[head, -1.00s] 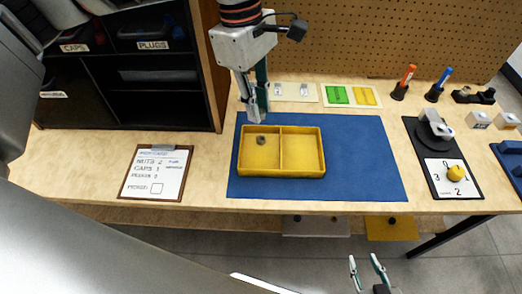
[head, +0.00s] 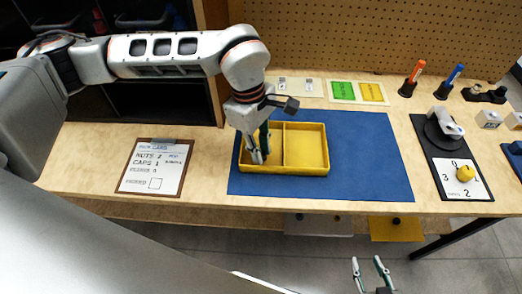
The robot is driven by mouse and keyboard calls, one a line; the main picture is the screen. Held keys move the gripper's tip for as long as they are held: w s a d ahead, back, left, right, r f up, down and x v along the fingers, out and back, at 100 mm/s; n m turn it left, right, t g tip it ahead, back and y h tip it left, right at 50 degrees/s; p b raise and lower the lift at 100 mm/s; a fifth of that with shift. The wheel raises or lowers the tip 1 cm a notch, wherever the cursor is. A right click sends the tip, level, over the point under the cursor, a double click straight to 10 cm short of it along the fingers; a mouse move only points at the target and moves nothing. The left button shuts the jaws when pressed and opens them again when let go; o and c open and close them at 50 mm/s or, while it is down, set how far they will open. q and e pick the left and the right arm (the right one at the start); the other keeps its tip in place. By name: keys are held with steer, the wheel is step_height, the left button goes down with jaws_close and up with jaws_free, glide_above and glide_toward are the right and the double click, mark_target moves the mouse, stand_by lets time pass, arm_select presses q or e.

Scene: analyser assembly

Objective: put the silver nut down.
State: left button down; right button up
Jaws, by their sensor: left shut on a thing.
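My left gripper (head: 259,158) reaches down from above into the left compartment of the yellow two-part tray (head: 306,172). Its fingers are low in the compartment and shut on the silver nut, which is too small and too covered by the fingers to make out. Whether the nut touches the tray floor I cannot tell. The right compartment of the tray is empty. My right gripper (head: 372,266) is open and empty at the bottom of the view, in front of the table and away from the tray.
The tray stands on a blue mat (head: 370,150) with free room to its right. A clipboard with a list (head: 155,167) lies to the left. Green and yellow cards (head: 357,92), marker pens and a black plate with a dial (head: 465,174) stand behind and right.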

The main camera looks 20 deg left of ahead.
arm_select(q)
steer(key=shift+f, duration=0.6)
steer(key=c, duration=2.2)
jaws_free()
steer(key=shift+f, duration=0.1)
